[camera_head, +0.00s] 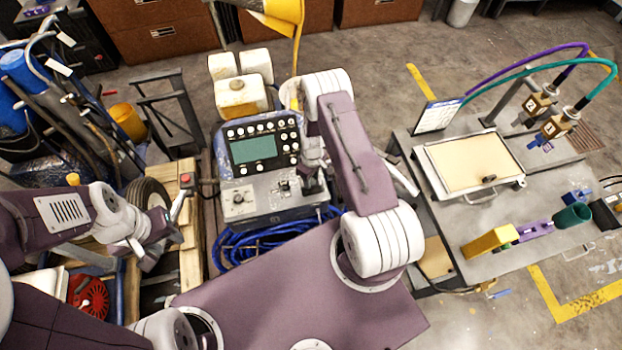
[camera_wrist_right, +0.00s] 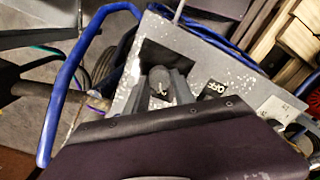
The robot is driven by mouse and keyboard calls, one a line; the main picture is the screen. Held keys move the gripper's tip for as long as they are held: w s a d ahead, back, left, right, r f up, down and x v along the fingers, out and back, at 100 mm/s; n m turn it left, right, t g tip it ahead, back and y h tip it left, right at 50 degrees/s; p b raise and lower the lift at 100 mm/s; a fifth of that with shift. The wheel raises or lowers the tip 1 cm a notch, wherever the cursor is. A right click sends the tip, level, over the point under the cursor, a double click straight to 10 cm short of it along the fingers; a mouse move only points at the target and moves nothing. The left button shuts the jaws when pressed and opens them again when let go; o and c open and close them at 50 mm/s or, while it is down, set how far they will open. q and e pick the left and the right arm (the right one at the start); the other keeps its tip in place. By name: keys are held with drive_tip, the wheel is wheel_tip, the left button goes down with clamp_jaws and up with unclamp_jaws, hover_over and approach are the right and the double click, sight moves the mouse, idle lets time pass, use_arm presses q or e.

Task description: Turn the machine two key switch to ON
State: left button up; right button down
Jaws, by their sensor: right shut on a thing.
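The machine's control box has a dark panel with a green screen (camera_head: 255,150) and a grey lower face (camera_head: 262,198) with switches on it. My right gripper (camera_head: 311,183) is at the right end of this grey face, pointing down. In the right wrist view its fingers (camera_wrist_right: 162,92) are shut around a small grey rounded part, which looks like the key switch (camera_wrist_right: 159,77). A black label reading OFF (camera_wrist_right: 214,90) is just right of it. The fingers partly hide the switch, and its exact angle is unclear. My left gripper (camera_head: 152,248) is off to the left, away from the box; its fingers are unclear.
Blue hoses (camera_head: 250,245) lie coiled below the box. White jugs (camera_head: 240,95) stand behind it. A red button (camera_head: 186,178) is left of the box. A grey workbench (camera_head: 500,205) with a tray and coloured parts stands at the right.

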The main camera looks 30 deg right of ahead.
drive_tip(key=m+b, duration=0.1)
drive_tip(key=m, duration=0.2)
drive_tip(key=shift+f, duration=0.1)
drive_tip(key=m+b, duration=0.1)
drive_tip(key=m, duration=0.1)
drive_tip(key=shift+d+m, duration=0.1)
drive_tip(key=shift+m, duration=0.2)
drive_tip(key=m+b, duration=0.1)
drive_tip(key=m, duration=0.2)
drive_tip(key=shift+s, duration=0.1)
drive_tip(key=shift+m, duration=1.8)
drive_tip(key=c, duration=1.1)
unclamp_jaws()
drive_tip(key=shift+o, duration=0.2)
drive_tip(key=shift+s, duration=0.1)
drive_tip(key=shift+r, duration=0.3)
